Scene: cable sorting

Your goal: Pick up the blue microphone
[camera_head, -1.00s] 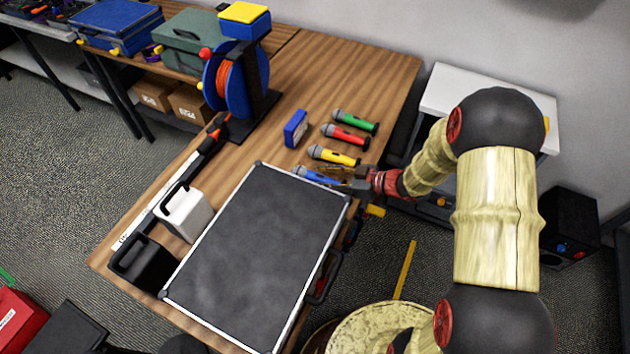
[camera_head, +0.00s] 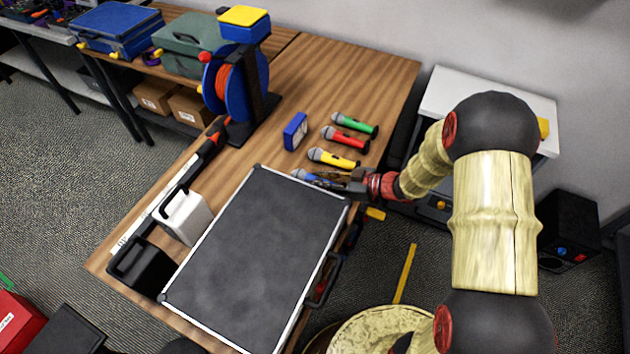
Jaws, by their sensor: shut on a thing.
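The blue microphone (camera_head: 304,175) lies on the wooden table just beyond the top right corner of the black case, its grey head pointing left. My gripper (camera_head: 332,180) reaches in from the right and is shut on the microphone's body, hiding much of its handle. The microphone looks to be at table level; I cannot tell whether it is lifted.
Yellow (camera_head: 334,158), red (camera_head: 345,139) and green (camera_head: 355,124) microphones lie in a row just behind. A small blue box (camera_head: 295,131) stands to their left. The large black case (camera_head: 255,260) fills the table's front. A cable reel (camera_head: 228,85) stands farther back.

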